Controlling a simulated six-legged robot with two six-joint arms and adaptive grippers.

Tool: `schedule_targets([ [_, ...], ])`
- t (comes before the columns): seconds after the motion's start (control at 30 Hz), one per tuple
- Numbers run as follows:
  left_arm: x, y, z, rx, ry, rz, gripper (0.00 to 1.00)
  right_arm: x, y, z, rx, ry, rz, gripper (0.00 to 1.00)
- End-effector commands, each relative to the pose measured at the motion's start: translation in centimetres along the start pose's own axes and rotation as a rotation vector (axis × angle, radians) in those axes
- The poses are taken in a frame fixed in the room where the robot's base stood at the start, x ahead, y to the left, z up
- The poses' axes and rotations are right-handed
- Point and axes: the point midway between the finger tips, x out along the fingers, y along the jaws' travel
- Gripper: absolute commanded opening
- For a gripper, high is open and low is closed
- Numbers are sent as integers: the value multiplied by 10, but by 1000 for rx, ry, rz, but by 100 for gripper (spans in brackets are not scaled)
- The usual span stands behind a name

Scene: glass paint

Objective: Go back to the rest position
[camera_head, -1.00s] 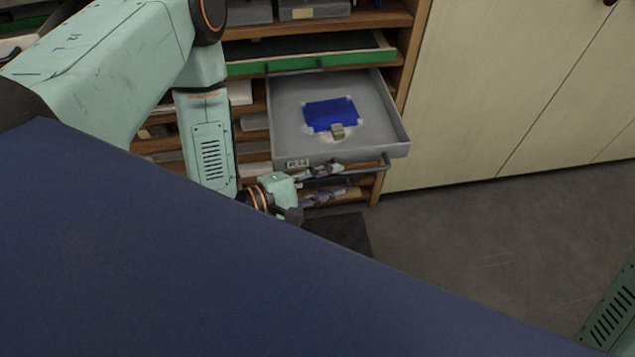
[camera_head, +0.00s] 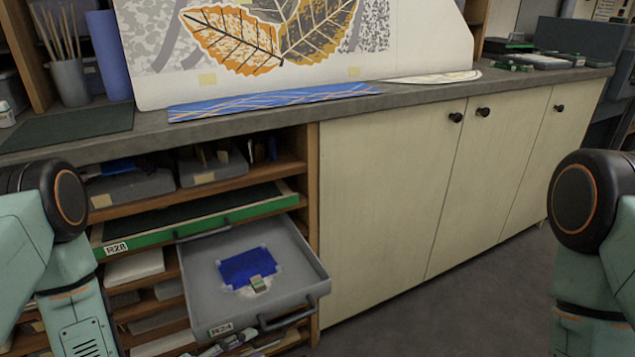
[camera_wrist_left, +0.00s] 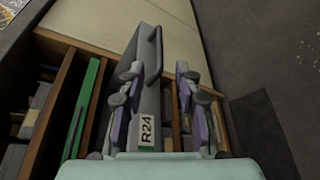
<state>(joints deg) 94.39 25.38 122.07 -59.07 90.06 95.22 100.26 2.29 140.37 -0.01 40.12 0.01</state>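My left arm comes down at the left edge of the head view. My left gripper's fingers (camera_head: 240,343) show partly at the bottom, just below the drawer front. In the left wrist view the fingers (camera_wrist_left: 158,76) are spread, with the drawer front and its handle (camera_wrist_left: 154,50) seen beyond and between them. I cannot tell whether they touch the drawer. My right arm is at the right edge; its gripper is out of view.
A green-edged drawer labelled R28 (camera_head: 200,217) sits above the open one. Cream cabinets (camera_head: 385,190) stand to the right, under a grey worktop (camera_head: 430,92) holding a leaf-patterned panel (camera_head: 290,35). The floor (camera_head: 420,315) in front of the cabinets is clear.

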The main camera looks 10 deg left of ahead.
Motion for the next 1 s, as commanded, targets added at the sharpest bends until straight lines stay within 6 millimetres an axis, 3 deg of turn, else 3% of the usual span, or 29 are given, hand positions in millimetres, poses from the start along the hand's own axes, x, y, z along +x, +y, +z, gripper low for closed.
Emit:
schedule_targets([
  [0.17, -1, -16, -9, 211, 38, -75, 34, 0, 0, 0, 0, 0, 0, 40],
  [0.47, -35, -90, -38, 713, 142, -519, 34, 0, 0, 0, 0, 0, 0, 40],
  [0.67, -82, -139, -34, 979, 36, -905, 34, 0, 0, 0, 0, 0, 0, 40],
  [0.8, -131, -165, -20, 1107, -126, -1189, 34, 0, 0, 0, 0, 0, 0, 40],
  [0.9, -165, -174, -6, 1142, -231, -1357, 34, -1, 0, 0, 0, 0, 0, 40],
  [1.0, -181, -172, 2, 1141, -249, -1439, 34, -1, 0, 0, 0, 0, 0, 40],
])
